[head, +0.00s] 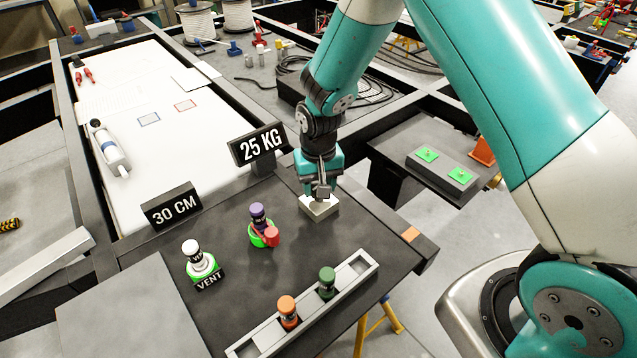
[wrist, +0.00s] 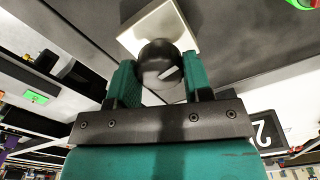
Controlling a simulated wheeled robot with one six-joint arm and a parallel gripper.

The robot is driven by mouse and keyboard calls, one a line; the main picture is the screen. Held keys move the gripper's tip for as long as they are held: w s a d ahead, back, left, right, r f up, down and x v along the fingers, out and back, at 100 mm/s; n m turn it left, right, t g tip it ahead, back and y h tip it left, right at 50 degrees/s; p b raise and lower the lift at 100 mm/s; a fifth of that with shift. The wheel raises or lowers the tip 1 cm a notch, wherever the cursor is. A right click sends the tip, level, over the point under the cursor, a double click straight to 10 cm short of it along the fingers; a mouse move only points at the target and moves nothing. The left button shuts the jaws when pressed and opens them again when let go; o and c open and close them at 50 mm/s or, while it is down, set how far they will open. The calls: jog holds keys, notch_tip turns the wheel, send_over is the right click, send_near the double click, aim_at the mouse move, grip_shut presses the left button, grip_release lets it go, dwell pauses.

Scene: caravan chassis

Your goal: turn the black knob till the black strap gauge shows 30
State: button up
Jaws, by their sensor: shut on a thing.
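The black knob (wrist: 157,62) sits on a pale square base (wrist: 178,22), which also shows in the head view (head: 319,209). A light pointer mark shows on the knob's face. My gripper (wrist: 161,78) is shut on the knob, one teal finger on each side; in the head view my gripper (head: 321,190) points down and mostly hides the knob. A black display (head: 258,145) reading 25 KG stands just behind and left of it. Another black display (head: 171,206) reads 30 CM, farther left. Neither is labelled as a strap gauge.
The dark tabletop between is clear.

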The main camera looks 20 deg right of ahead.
jog(key=shift+w+m, duration=0.15)
jog(key=shift+m, duration=0.75)
jog(key=shift+r, duration=0.1)
jog(key=o, duration=0.9)
notch_tip(320, 180, up, 17)
jog(key=shift+d+r+b, duration=0.1)
jog(key=shift+r+b, duration=0.05)
jog(key=shift+b, duration=0.35)
